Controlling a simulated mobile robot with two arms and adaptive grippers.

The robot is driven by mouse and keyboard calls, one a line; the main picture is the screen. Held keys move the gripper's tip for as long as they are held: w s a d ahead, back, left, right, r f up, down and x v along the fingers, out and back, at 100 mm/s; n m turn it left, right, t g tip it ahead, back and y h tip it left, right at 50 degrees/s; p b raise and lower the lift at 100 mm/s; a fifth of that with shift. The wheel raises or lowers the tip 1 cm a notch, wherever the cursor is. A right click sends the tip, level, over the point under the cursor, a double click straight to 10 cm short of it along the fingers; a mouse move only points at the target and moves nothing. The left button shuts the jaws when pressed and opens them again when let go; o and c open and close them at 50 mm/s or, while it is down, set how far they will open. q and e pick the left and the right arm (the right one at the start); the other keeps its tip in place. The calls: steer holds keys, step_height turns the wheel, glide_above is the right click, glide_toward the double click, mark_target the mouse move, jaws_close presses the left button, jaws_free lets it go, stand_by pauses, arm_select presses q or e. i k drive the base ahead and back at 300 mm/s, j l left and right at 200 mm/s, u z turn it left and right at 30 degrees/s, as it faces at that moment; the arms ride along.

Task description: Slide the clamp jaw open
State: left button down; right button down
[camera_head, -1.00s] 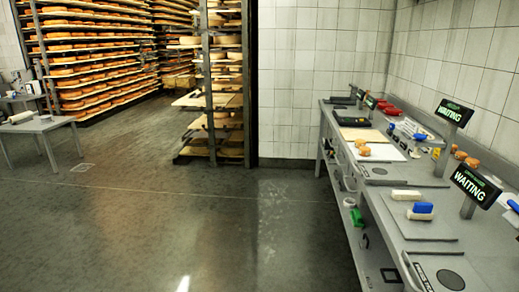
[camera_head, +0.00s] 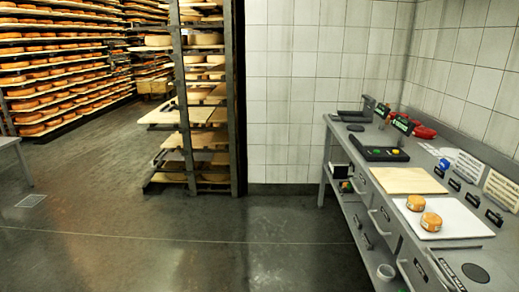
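Neither of my grippers is in view. No clamp jaw can be made out for certain. A small dark grey device with an upright part (camera_head: 368,107) stands at the far end of the grey workbench (camera_head: 345,147). It is too small to tell whether it is the clamp or how its jaw stands.
On the bench lie a black box with coloured buttons (camera_head: 378,149), a wooden board (camera_head: 408,180) and a white board (camera_head: 458,220) with two small cheeses (camera_head: 423,212). Red objects (camera_head: 424,132) lie at the back. A cheese rack (camera_head: 238,100) stands left of the tiled wall. The floor (camera_head: 200,262) is clear.

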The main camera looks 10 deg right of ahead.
mark_target(346, 190)
steer(key=i+j+z, duration=0.15)
steer(key=i+z, duration=0.25)
steer(key=i, duration=0.15)
steer(key=i+j+z, duration=0.3)
steer(key=i+z, duration=0.15)
steer(key=i+j+z, duration=0.8)
steer(key=i+j, duration=0.65)
steer(key=i, duration=0.1)
